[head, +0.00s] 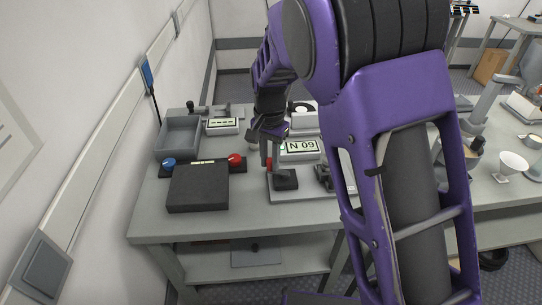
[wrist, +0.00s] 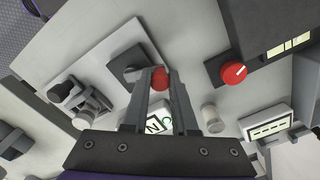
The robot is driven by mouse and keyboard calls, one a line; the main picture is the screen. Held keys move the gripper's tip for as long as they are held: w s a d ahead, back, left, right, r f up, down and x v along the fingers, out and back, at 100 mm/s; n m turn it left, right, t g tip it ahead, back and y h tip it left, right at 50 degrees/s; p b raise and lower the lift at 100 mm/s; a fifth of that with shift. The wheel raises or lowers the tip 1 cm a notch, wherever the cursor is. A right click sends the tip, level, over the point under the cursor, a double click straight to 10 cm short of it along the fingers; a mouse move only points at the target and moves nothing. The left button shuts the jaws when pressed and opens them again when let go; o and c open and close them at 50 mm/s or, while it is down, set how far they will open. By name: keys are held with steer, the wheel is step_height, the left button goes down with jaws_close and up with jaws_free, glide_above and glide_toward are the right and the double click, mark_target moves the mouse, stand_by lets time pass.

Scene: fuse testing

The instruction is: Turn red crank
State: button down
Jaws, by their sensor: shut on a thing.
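The red crank handle (wrist: 160,78) shows between my fingers in the wrist view, beside a dark block (wrist: 133,66) on a pale base plate. In the head view a small red part of the crank (head: 269,163) shows at the fingertips, behind the dark block (head: 286,180). My gripper (wrist: 163,72) is shut on the red crank handle and points down at it; it also shows in the head view (head: 267,157). My fingers hide part of the handle.
A dark box (head: 198,188) stands left of the crank, with a red knob (head: 235,159) and a blue knob (head: 168,162) behind it. A grey tray (head: 178,137) and a small display unit (head: 222,125) lie farther back. A dark fixture (head: 323,177) stands close on the right.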

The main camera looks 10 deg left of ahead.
mark_target(270, 161)
steer(key=shift+s+n, duration=0.3)
steer(key=shift+n, duration=0.7)
steer(key=c, duration=0.7)
jaws_free()
step_height(270, 161, up, 18)
steer(key=p, duration=0.2)
steer(key=shift+f, duration=0.25)
